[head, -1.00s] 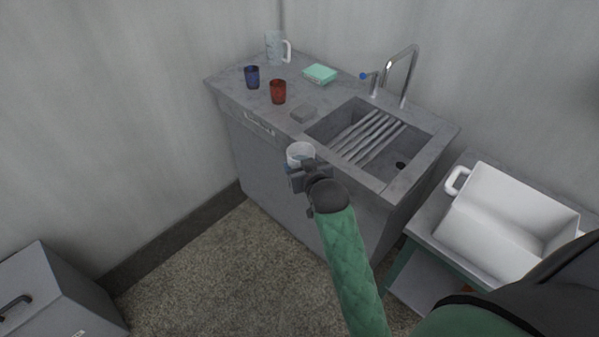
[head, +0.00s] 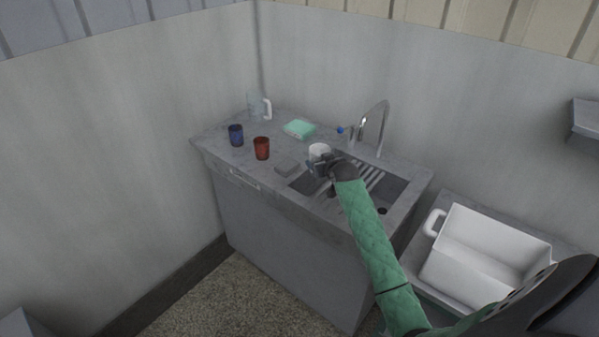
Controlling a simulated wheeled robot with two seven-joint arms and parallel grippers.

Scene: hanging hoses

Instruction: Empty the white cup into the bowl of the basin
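The white cup (head: 319,151) is in my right gripper (head: 321,164), which is shut on it. The cup looks roughly upright, above the back left part of the basin (head: 396,188). What is inside the cup cannot be made out at this angle. The basin is sunk in a grey counter, with a slatted rack across part of its bowl and a dark drain (head: 383,211) at the right. My forearm and gripper hide part of the bowl and rack. My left gripper is not in view.
A tap (head: 383,125) stands behind the basin. On the counter to the left are a blue cup (head: 236,135), a red cup (head: 261,148), a clear jug (head: 255,107), a green sponge-like block (head: 300,129) and a grey block (head: 287,168). A white tub (head: 490,250) sits right.

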